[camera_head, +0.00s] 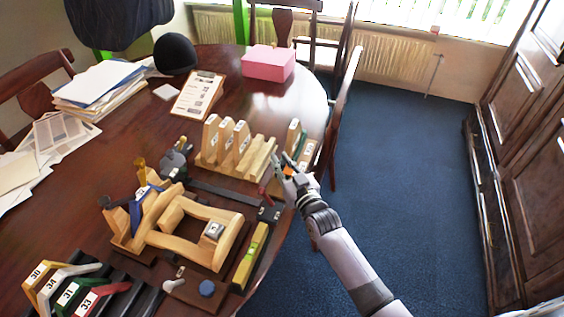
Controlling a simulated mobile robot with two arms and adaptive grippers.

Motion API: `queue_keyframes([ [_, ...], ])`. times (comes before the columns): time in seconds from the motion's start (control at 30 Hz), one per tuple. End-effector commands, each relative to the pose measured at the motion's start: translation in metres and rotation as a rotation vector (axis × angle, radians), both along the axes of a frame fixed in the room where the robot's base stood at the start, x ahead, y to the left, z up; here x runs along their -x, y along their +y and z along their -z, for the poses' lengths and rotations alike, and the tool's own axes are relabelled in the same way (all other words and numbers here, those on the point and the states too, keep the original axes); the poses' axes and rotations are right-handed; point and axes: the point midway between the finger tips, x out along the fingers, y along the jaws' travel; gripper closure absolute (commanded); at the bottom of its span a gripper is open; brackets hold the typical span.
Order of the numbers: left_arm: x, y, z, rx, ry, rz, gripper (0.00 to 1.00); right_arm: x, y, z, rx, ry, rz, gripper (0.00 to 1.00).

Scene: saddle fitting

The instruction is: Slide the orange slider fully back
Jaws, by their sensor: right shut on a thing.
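My right gripper (284,172) reaches in from the lower right to the table's right edge. It is shut on a small orange piece, the orange slider (289,172), of which only a little shows between the fingers. The slider sits by the right end of a dark rail (222,193), beside a wooden rack (236,165) with upright numbered blocks. My fingers and hand hide most of the slider and its track, so I cannot tell its exact position along it. My left gripper is not in view.
A wooden saddle-like frame (205,259) fills the front middle of the table. Numbered coloured angle pieces (70,285) lie at the lower left. A yellow spirit level (250,258), clipboard (198,97), pink box (268,65) and chairs stand around. Blue floor is open at right.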

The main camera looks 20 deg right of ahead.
Motion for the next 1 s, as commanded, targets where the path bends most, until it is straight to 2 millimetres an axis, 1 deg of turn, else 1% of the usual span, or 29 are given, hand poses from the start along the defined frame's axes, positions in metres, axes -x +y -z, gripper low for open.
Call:
queue_keyframes([
  [0.6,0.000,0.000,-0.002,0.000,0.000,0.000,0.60,0.002,0.001,0.000,-0.001,0.001,0.000,1.00],
  [0.67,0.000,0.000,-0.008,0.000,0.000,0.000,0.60,0.007,0.005,-0.001,-0.002,0.004,-0.001,1.00],
  [0.8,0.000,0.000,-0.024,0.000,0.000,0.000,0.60,0.028,0.019,-0.003,-0.004,0.006,-0.001,1.00],
  [0.9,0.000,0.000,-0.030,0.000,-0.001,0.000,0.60,0.039,0.027,-0.002,-0.003,0.006,-0.001,1.00],
  [1.0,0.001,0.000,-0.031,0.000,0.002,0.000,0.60,0.044,0.029,0.000,-0.003,0.003,-0.001,1.00],
])
